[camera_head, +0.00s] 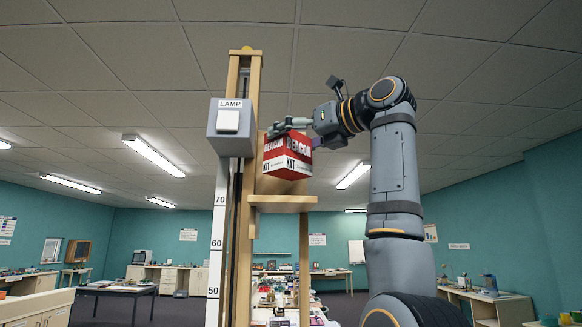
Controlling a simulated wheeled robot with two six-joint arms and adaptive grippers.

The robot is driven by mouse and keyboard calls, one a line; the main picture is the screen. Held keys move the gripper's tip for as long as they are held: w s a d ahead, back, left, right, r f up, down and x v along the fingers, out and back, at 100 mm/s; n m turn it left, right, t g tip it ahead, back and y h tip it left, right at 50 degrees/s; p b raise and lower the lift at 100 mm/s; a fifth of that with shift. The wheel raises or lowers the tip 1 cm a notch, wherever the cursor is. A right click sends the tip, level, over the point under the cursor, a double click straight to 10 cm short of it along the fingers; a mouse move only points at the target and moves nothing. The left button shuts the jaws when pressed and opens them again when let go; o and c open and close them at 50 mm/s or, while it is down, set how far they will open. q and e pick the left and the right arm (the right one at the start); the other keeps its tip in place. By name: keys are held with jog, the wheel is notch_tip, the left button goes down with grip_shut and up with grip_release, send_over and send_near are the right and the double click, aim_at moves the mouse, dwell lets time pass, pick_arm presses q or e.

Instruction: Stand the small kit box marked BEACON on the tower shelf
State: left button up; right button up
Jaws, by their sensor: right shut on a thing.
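The small kit box (287,157) is red and white, and its faces read BEACON and KIT. My right gripper (291,131) is shut on the upper part of the box, reaching in from the right. The tower shelf (283,201) is a light wooden ledge on the tall wooden tower (242,270). The box is slightly tilted in the picture and hangs above the shelf, with a small gap under its lower edge. The shelf's top surface is hidden from this low angle. My left gripper is not in view.
A grey LAMP box (231,125) with a white button is on the tower, just left of the kit box. A white height scale (217,245) runs down the tower's left side. Tables (120,289) and benches stand farther back. The space left of the tower is open.

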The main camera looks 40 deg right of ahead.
aim_at(302, 159)
jog(key=shift+w+d+f, duration=0.2)
jog(key=shift+w+f, duration=0.05)
jog(key=shift+f, duration=1.75)
jog(key=shift+w+d+f, duration=0.15)
jog(key=shift+w+f, duration=0.15)
jog(key=shift+f, duration=0.05)
jog(key=shift+s+a+f+b, duration=0.15)
jog(key=shift+s+a+b, duration=0.15)
jog(key=shift+b, duration=0.15)
jog(key=o, duration=1.1)
jog(key=shift+o, duration=0.5)
jog(key=shift+w+d, duration=0.2)
